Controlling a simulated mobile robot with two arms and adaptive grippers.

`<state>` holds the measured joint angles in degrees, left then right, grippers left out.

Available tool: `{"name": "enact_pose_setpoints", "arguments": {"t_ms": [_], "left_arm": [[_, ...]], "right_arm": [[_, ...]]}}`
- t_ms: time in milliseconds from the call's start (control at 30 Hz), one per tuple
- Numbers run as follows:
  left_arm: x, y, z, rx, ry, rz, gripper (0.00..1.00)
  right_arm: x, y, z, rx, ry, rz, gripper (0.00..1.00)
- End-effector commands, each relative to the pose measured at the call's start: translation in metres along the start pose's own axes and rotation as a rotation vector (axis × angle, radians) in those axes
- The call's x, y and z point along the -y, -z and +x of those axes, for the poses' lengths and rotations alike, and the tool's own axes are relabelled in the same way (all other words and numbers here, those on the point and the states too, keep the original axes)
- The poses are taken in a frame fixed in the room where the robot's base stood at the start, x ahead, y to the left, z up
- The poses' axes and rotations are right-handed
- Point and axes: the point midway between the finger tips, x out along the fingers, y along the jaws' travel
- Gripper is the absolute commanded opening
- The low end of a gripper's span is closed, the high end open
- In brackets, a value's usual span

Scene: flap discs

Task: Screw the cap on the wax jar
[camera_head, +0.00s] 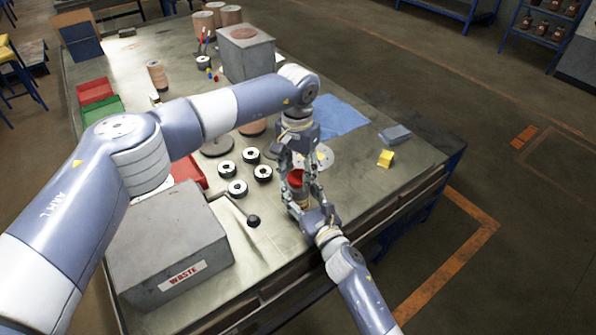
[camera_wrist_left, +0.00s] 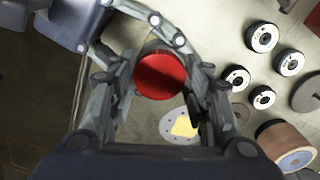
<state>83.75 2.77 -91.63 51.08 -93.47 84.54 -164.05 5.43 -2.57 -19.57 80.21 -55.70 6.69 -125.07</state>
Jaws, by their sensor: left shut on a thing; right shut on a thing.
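The wax jar (camera_head: 301,197) stands upright near the front edge of the bench, mostly hidden behind fingers. Its red cap (camera_head: 295,177) sits at the jar's mouth; whether it is threaded on cannot be seen. The cap's round top also shows in the left wrist view (camera_wrist_left: 160,76). My left gripper (camera_head: 297,172) comes from above and is shut on the cap, one finger on each side. My right gripper (camera_head: 304,193) comes from the front and is shut around the jar body below. Its fingers also show behind the cap in the left wrist view.
Several black-and-white rings (camera_head: 238,188) lie left of the jar. A grey WASTE box (camera_head: 165,245) with a lever stands front left. The bench edge is close.

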Motion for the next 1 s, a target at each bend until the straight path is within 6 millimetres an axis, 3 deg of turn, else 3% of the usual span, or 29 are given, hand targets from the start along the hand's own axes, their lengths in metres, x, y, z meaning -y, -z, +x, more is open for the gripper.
{"name": "enact_pose_setpoints", "arguments": {"t_ms": [233, 300, 367, 733, 1000], "left_arm": [[0.001, 0.001, -0.002, -0.003, 0.001, 0.000, 0.36], [0.001, 0.001, -0.002, -0.003, 0.001, 0.000, 0.56], [0.001, 0.001, -0.002, -0.003, 0.001, 0.000, 0.65], [0.001, 0.000, -0.003, -0.001, 0.001, -0.001, 0.65], [0.001, 0.001, -0.034, -0.003, 0.001, -0.002, 0.65]], "right_arm": [[0.001, 0.003, -0.001, -0.005, 0.002, 0.000, 0.00], [0.001, 0.003, -0.001, -0.005, 0.002, 0.000, 0.00], [0.001, 0.003, -0.001, -0.005, 0.002, 0.000, 0.00], [0.000, 0.003, -0.001, -0.005, 0.001, 0.000, 0.00], [0.000, 0.003, -0.001, -0.005, 0.001, 0.000, 0.00]]}}
